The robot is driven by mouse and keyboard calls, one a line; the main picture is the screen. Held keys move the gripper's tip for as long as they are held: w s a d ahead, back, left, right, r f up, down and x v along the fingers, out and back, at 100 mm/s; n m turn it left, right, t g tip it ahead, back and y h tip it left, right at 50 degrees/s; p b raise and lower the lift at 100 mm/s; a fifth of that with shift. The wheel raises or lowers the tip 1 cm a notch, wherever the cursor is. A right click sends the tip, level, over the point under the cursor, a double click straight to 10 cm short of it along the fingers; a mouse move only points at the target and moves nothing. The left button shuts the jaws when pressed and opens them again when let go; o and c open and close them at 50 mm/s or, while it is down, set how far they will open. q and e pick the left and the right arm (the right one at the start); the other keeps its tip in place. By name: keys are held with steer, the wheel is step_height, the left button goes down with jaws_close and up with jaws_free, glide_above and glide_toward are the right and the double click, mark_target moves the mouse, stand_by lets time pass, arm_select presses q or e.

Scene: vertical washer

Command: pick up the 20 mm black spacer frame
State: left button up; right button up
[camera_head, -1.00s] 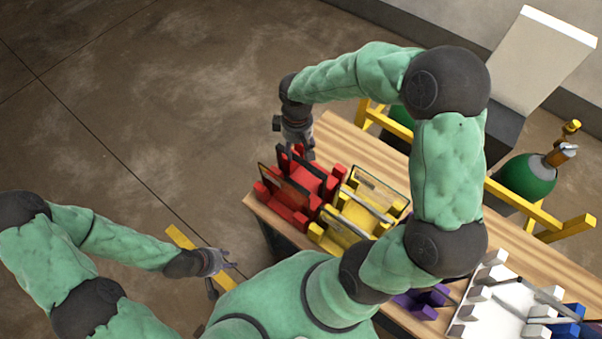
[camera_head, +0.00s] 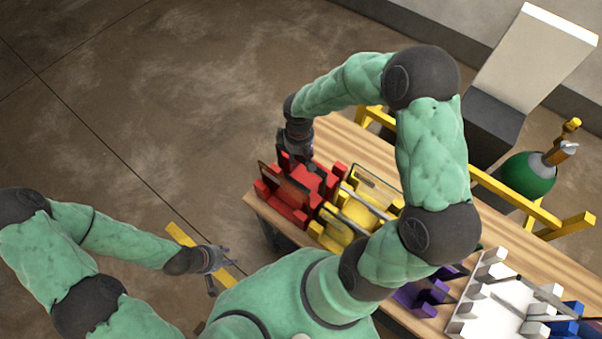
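A red rack (camera_head: 295,213) at the left end of the wooden table holds thin black frames. One black frame (camera_head: 279,184) stands tilted on its left side. Another dark upright part behind it is largely covered by my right gripper. I cannot tell which frame is the 20 mm one. My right gripper (camera_head: 312,165) points down at the far part of the red rack; its fingertips overlap the dark parts there, and whether they are open or touching a frame is unclear.
A yellow rack (camera_head: 345,226) with glass-like panes stands right beside the red one. Purple (camera_head: 424,298), white (camera_head: 490,315) and blue (camera_head: 570,322) racks lie further right on the table (camera_head: 520,262).

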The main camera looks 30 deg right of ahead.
jaws_close()
steer(key=shift+r, duration=0.1)
